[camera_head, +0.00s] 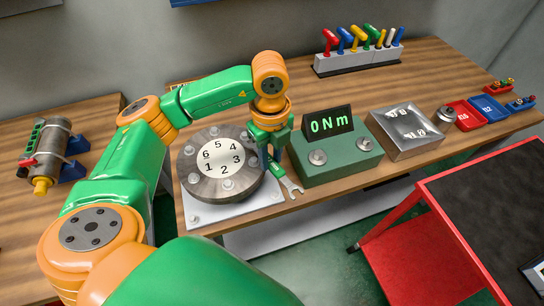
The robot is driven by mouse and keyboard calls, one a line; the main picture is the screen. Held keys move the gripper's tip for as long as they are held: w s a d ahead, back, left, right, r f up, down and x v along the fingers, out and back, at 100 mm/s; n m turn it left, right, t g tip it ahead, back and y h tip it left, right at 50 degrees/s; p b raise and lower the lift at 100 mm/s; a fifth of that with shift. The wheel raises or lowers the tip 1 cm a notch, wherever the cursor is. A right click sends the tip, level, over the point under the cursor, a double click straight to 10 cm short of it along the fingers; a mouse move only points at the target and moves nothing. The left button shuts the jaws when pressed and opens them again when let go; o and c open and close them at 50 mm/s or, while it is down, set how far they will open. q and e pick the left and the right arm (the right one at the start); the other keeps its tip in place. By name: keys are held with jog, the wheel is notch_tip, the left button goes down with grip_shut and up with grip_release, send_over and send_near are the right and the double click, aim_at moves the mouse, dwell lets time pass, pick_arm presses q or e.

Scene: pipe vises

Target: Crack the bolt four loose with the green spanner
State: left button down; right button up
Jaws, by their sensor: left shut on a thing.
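My left gripper (272,150) is shut on the green spanner (291,187) just right of the round flange (182,170). The spanner's silver open jaw points down and to the right, over the edge of the flange's white base plate and clear of the bolts. The flange has a pale dial numbered 1 to 6 and a ring of bolts. Bolt four (244,135) sits on the upper right of the ring, beside the number 4, left of my gripper. My right gripper is not in view.
A green torque box (340,165) reading "0 Nm" stands close right of the spanner. Beyond it are a metal block (405,132), red and blue trays and a tool rack (358,60). A clamped cylinder (48,150) lies left. A red cart (440,215) stands front right.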

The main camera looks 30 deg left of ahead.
pick_arm(q)
jog(key=shift+w+a, duration=0.4)
jog(key=shift+a, duration=0.4)
dwell(0.5)
jog(key=shift+s+d+r, duration=0.1)
jog(key=shift+d, duration=0.05)
jog(key=shift+s+d, duration=0.25)
jog(key=shift+d, duration=0.4)
jog(key=shift+w+a, duration=0.25)
jog(key=shift+a, duration=0.4)
dwell(1.2)
jog(key=shift+s+d, duration=0.25)
jog(key=shift+d, duration=0.4)
jog(key=shift+w+a+b, duration=0.3)
jog(key=shift+a+b, duration=0.05)
jog(key=shift+a, duration=0.3)
dwell(1.1)
jog(key=shift+s+d, duration=0.3)
jog(key=shift+d, duration=0.35)
